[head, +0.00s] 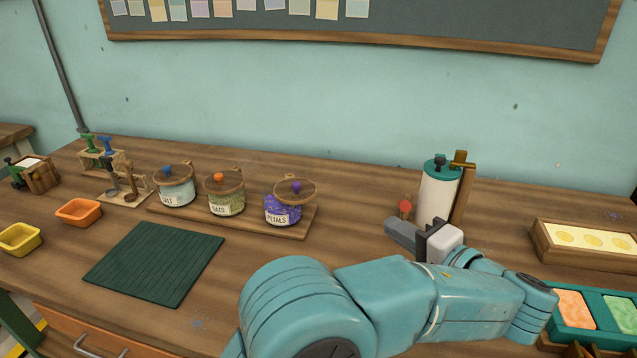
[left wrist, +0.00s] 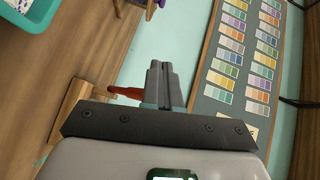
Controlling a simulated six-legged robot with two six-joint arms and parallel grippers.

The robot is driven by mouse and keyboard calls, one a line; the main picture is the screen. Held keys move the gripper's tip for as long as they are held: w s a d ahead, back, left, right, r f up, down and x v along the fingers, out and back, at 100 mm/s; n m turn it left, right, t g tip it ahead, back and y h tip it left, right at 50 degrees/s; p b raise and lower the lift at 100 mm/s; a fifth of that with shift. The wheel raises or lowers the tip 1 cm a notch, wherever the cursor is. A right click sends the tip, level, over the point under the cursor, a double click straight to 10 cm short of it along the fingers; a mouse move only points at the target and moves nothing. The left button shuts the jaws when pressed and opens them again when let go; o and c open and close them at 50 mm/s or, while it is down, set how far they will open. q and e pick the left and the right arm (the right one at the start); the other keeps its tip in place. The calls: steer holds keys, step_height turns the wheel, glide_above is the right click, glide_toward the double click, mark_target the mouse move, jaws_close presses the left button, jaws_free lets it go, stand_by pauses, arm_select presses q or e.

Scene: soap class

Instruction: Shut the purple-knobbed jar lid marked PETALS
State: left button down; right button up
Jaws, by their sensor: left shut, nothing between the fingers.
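The PETALS jar (head: 283,212) is clear glass with purple contents and stands at the right end of a wooden board (head: 240,224). The jar does not show there. My right gripper is not in view.
The OATS jar (head: 225,196) and SALT jar (head: 176,190) stand left of PETALS. A white cylinder (head: 436,196) with a teal top and a small red-topped item (head: 405,209) stand behind my left gripper. A dark green mat (head: 155,263) lies front left.

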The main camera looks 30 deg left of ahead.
arm_select(q)
glide_toward(294, 183)
steer(key=shift+w+a+f, duration=0.2)
steer(key=shift+w+a, duration=0.45)
steer(key=shift+w, duration=0.05)
steer(key=shift+w+a+f, duration=0.15)
steer(key=shift+w+a, duration=0.55)
steer(key=shift+w+a+f, duration=0.2)
steer(key=shift+w+a, duration=0.45)
steer(key=shift+w, duration=0.1)
steer(key=shift+b, duration=0.3)
